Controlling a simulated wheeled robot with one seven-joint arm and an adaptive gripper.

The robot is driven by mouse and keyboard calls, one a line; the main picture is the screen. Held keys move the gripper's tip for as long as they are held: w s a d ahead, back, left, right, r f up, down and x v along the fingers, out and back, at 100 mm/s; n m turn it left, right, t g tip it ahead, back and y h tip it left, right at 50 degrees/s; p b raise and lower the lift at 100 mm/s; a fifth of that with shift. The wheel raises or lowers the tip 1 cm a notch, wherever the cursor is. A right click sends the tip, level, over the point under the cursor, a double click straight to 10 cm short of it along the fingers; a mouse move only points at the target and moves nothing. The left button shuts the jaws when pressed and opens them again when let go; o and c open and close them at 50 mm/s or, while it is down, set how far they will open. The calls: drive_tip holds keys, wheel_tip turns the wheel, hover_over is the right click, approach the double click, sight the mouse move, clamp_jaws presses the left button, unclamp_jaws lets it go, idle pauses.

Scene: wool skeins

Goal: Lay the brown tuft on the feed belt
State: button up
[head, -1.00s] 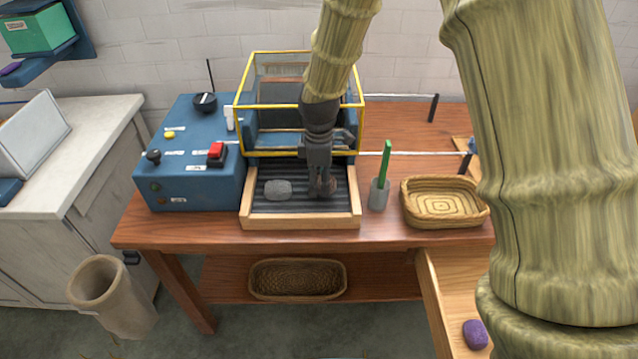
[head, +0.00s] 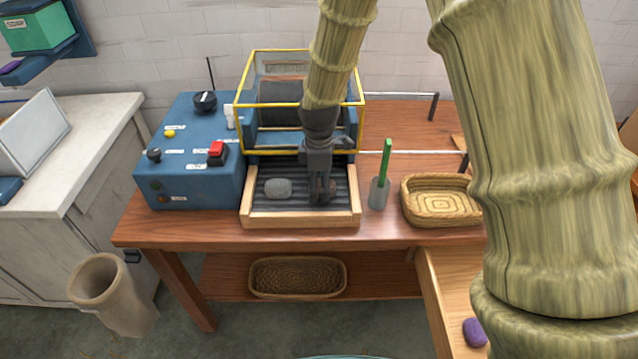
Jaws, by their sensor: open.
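The feed belt (head: 298,205) is a dark ribbed strip inside a low wooden frame, in front of the yellow-edged cage. My gripper (head: 322,198) points down over the right half of the belt, with its fingertips at or just above the surface. Its jaws are open. A small dark brownish patch, perhaps the brown tuft (head: 331,187), shows at the fingers. The fingers hide most of it, and I cannot tell whether it touches the belt. A grey tuft (head: 278,188) lies on the belt to the left of my gripper.
A blue control box (head: 192,160) with a red switch stands left of the belt. A grey cup (head: 379,194) with a green-handled tool and a wicker basket (head: 440,218) stand to the right. The yellow-edged cage (head: 300,102) is close behind my gripper. A purple tuft (head: 475,332) lies lower right.

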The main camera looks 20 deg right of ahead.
sight(319, 182)
drive_tip(key=shift+r, duration=0.15)
wheel_tip(319, 182, up, 12)
drive_tip(key=shift+b, duration=0.4)
idle(0.3)
